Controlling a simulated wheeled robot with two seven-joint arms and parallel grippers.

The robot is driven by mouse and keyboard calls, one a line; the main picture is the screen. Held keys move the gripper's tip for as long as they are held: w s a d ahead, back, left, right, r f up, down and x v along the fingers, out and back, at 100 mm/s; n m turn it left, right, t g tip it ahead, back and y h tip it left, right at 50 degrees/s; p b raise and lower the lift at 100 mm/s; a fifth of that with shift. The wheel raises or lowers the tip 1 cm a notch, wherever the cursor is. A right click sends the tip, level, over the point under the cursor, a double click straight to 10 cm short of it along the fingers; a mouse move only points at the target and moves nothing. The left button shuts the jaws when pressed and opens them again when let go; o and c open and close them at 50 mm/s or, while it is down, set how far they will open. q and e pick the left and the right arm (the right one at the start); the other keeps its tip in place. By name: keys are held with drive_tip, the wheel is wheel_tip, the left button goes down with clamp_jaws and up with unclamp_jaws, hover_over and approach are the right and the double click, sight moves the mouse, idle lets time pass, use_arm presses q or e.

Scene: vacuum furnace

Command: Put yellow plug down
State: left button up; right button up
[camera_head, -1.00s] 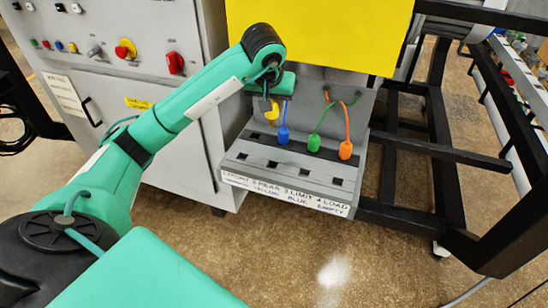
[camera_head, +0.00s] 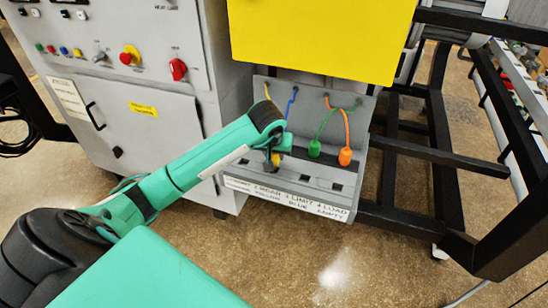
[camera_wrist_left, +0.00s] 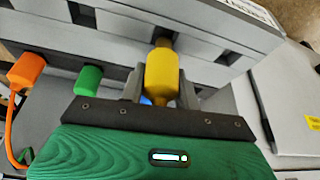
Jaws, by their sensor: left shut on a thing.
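My left gripper (camera_head: 274,162) is shut on the yellow plug, low over the grey socket ledge (camera_head: 318,198). In the left wrist view the yellow plug (camera_wrist_left: 161,76) stands between the two fingers, its tip pointing at a dark square slot in the grey ledge. I cannot tell whether the tip is inside the slot. In the head view the arm hides most of the plug; a yellow cable (camera_head: 267,91) shows above. My right gripper is not in view.
A yellow panel (camera_head: 322,40) overhangs the ledge. A black frame (camera_head: 440,150) stands at right.

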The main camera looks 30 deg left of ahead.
use_arm(q)
wheel_tip(320, 180, down, 2)
drive_tip(key=shift+f, duration=0.1)
drive_tip(key=shift+f, duration=0.1)
drive_tip(key=shift+f+b, duration=0.35)
drive_tip(key=shift+f, duration=0.05)
drive_tip(key=o, duration=1)
drive_tip(key=shift+r, duration=0.1)
drive_tip(key=shift+c, duration=0.2)
